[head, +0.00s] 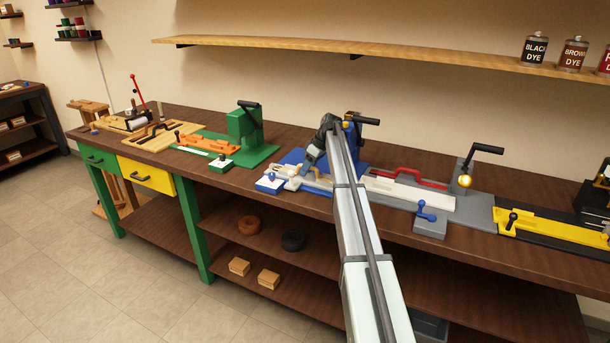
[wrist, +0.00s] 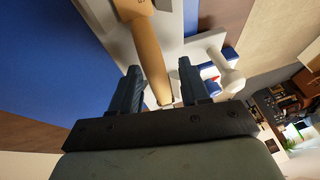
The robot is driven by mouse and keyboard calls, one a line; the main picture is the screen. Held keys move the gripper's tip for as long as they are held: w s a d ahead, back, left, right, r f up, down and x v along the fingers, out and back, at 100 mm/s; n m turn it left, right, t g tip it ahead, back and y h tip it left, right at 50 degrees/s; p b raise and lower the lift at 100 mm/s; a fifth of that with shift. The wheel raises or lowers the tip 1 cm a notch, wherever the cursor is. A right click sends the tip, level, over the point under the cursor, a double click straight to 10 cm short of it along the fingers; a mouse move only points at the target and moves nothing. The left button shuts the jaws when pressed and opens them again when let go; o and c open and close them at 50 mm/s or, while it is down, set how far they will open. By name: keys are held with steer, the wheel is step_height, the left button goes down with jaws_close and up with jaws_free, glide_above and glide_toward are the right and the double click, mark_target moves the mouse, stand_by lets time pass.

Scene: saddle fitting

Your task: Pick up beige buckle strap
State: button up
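The beige buckle strap (wrist: 150,55) shows in the wrist view as a tan strip, wide at the top and narrowing to a tip between my fingers. My gripper (wrist: 160,88) is open, with one dark finger on each side of the strap. A gap shows on the right side; on the left the strap's edge is close to the finger, and I cannot tell whether they touch. In the head view my gripper (head: 306,168) is low over the blue fixture (head: 292,157). The strap is mostly hidden there by my arm and gripper.
A white knob (wrist: 232,80) stands close to the right finger. A blue block with a lever (head: 270,184) is at the bench's front edge. A shelf (head: 330,46) hangs above.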

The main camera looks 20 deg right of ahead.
jaws_close()
stand_by(0.3)
